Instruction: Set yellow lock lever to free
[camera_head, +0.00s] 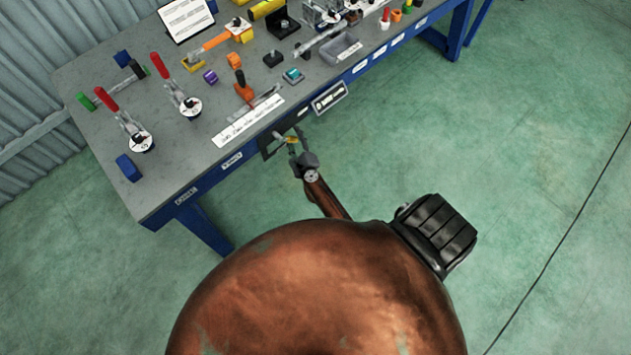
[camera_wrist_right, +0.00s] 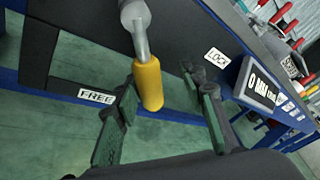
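The yellow lock lever (camera_wrist_right: 148,84) hangs from a grey shaft at the front of the workbench in the right wrist view, its tip pointing down. It also shows small in the head view (camera_head: 291,140). A FREE label (camera_wrist_right: 96,96) is to its left and a LOCK label (camera_wrist_right: 217,57) to its right. My right gripper (camera_wrist_right: 160,92) is open, with one finger on each side of the lever's yellow grip. I cannot tell whether either finger touches it. The right gripper in the head view (camera_head: 298,150) is at the bench's front edge. My left gripper is not in view.
The grey workbench (camera_head: 190,140) with a blue frame carries red-handled clamps (camera_head: 183,98), an orange-handled tool (camera_head: 243,88), a grey tray (camera_head: 341,50) and several small parts.

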